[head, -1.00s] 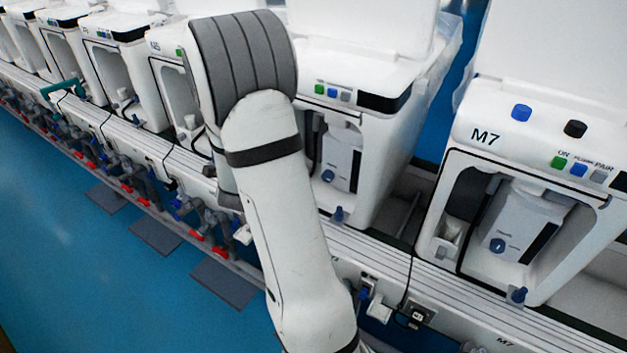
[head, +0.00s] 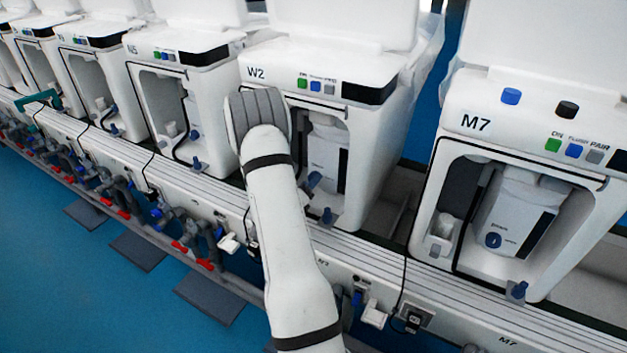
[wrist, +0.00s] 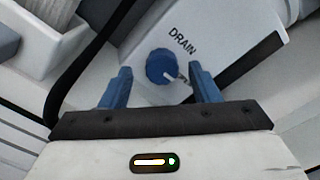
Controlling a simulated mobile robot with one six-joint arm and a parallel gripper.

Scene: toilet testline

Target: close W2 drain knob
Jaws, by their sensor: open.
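The W2 unit (head: 256,73) stands behind my arm in the head view, with an open bay at its front. In the wrist view the round blue drain knob (wrist: 160,66) sits on a white panel under the word DRAIN. Its white pointer mark points to the lower right. My gripper (wrist: 160,86) is open, with one blue finger to the left of the knob and one to the right. The knob shows between and slightly beyond the fingertips; I cannot tell whether they touch it. In the head view my arm covers the left part of the W2 bay.
The M7 unit (head: 477,122) stands to the right, with several more units in a row to the left. A white rail with pipes and red valve handles (head: 204,264) runs below. In the wrist view a black hose (wrist: 95,55) passes left of the knob.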

